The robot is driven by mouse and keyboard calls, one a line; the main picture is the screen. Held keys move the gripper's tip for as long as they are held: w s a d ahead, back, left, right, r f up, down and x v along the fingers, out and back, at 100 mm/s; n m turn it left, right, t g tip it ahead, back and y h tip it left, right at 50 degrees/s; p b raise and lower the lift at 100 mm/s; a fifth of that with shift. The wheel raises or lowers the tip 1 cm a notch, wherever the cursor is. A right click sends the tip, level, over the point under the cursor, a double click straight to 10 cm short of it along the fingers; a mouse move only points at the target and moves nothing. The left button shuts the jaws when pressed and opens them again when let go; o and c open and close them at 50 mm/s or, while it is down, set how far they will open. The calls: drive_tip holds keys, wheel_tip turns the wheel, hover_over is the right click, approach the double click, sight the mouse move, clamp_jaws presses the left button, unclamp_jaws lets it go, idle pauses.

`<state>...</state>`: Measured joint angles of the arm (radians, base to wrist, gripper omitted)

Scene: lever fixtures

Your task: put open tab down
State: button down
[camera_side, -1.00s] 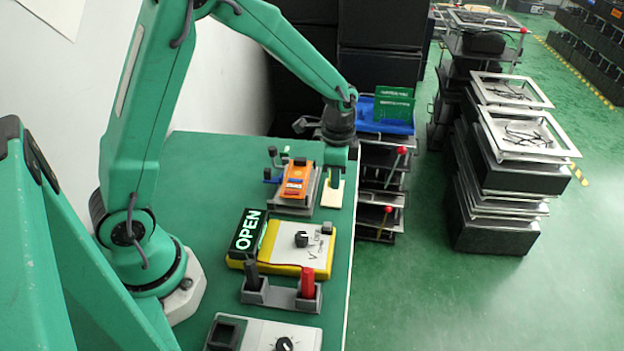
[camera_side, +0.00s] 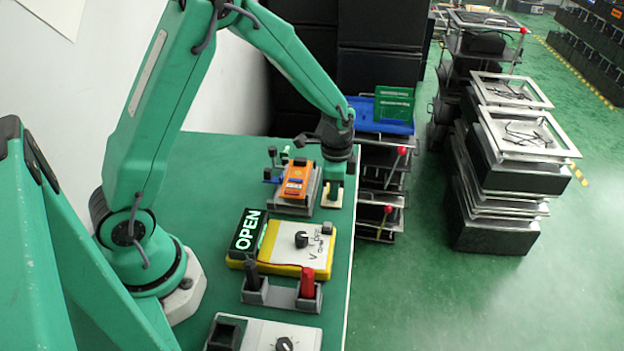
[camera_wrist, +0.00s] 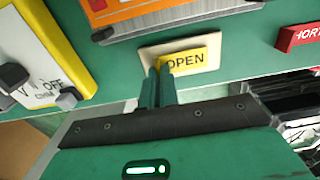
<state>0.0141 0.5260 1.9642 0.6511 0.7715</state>
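The yellow OPEN tab (camera_wrist: 185,60) is on a cream base plate (camera_wrist: 204,47) in the wrist view, its black lettering facing the camera. In the side view, a small yellow piece (camera_side: 334,188) shows at the base, partly hidden by my gripper. My gripper (camera_wrist: 158,72) has its green fingers close together, with their tips at the left end of the tab. They appear to touch it; I see no tab clearly held between them. In the side view, my gripper (camera_side: 338,178) is low over the base near the table's right edge.
An orange device (camera_side: 297,178) on a grey stand is just left of the base. A yellow-rimmed box (camera_side: 290,245) with a knob and a lit OPEN sign (camera_side: 246,232) are nearer the camera. A red label (camera_wrist: 300,37) is at right in the wrist view. The table edge is close.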

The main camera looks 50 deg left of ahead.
drive_tip(key=shift+f, duration=0.15)
drive_tip(key=c, duration=1.7)
unclamp_jaws()
wheel_tip(320, 180, up, 12)
drive_tip(key=shift+r, duration=0.2)
